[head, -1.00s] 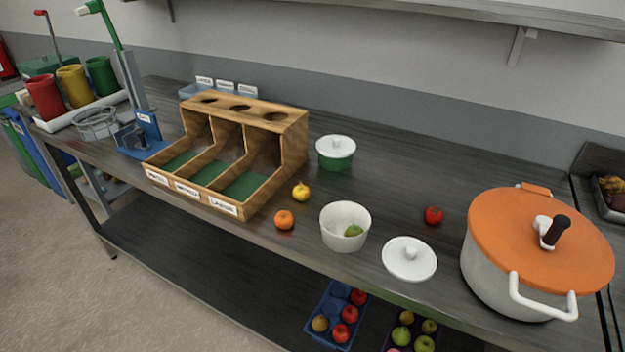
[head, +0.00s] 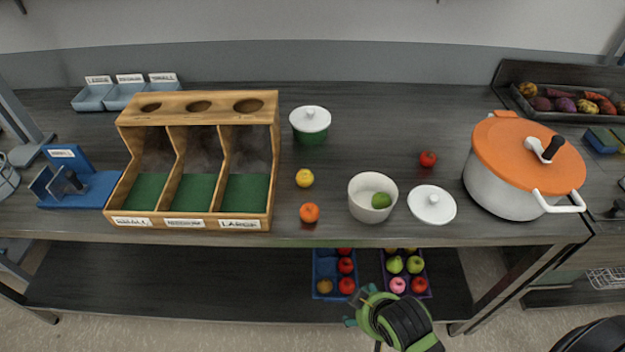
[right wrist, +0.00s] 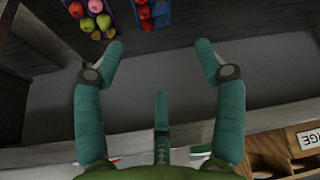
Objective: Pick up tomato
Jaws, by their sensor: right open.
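The tomato (head: 428,159) is small and red. It sits alone on the dark worktop in the head view, between the white bowl and the orange-lidded pot. My right gripper (head: 358,306) is low in the head view, in front of the table's edge and well apart from the tomato. In the right wrist view my right gripper (right wrist: 160,55) has its teal fingers spread with nothing between them. The tomato on the worktop does not show in that view. My left gripper is not in view.
Near the tomato are a white bowl (head: 356,204) holding a green fruit, a white lid (head: 432,205) and a large pot (head: 500,182). An orange fruit (head: 309,212), a yellow fruit (head: 304,178) and a wooden sorter (head: 270,215) stand left. Fruit crates (head: 325,268) lie below.

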